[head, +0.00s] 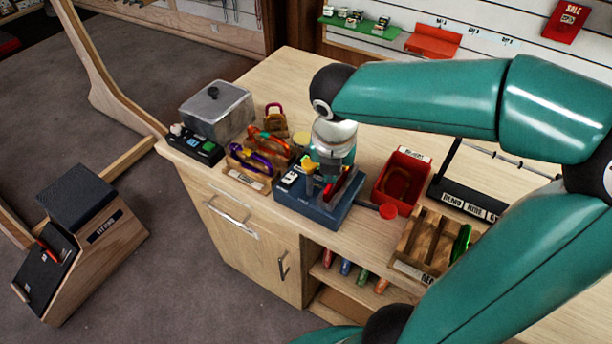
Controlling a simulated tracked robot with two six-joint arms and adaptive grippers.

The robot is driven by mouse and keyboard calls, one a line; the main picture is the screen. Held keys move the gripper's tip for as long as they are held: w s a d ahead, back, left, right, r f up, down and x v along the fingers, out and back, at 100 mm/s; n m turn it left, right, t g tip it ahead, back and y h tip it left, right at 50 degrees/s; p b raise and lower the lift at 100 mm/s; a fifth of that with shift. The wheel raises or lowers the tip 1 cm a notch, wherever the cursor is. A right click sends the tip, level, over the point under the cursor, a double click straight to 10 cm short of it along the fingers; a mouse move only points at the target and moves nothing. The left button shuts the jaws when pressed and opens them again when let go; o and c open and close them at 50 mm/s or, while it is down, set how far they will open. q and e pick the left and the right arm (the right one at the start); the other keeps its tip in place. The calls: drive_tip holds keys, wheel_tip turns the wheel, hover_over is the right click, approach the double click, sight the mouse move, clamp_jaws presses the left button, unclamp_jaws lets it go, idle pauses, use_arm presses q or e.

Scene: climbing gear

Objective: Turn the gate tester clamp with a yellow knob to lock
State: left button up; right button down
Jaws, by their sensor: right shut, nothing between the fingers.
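The gate tester (345,212) is a dark blue block on the wooden counter, near its front edge. Its yellow knob (310,164) shows just left of my right gripper, partly covered by it. My right gripper (328,186) points down over the tester, shut and empty. Its fingertips are close to the clamp, but I cannot tell whether they touch it. The clamp's position is hard to read behind the gripper. My left gripper is out of view.
Left of the tester are a wooden rack of carabiners (250,182), a grey lidded box (217,108) and a black tray (195,146). To the right are a red bin (402,180), a red round piece (388,211) and a wooden slotted tray (424,240). Clear counter lies behind.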

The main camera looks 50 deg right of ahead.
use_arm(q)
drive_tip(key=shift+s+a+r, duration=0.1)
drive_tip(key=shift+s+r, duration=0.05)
use_arm(e)
drive_tip(key=shift+d+r, duration=0.1)
drive_tip(key=shift+d, duration=0.3)
idle(0.4)
drive_tip(key=shift+s+a+r, duration=0.1)
drive_tip(key=shift+s+a, duration=0.2)
use_arm(q)
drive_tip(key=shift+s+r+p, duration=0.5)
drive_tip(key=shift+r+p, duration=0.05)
drive_tip(key=shift+p, duration=0.1)
use_arm(e)
drive_tip(key=s+a+r, duration=0.3)
drive_tip(key=s+r, duration=0.1)
drive_tip(key=r, duration=0.6)
drive_tip(key=shift+s, duration=0.3)
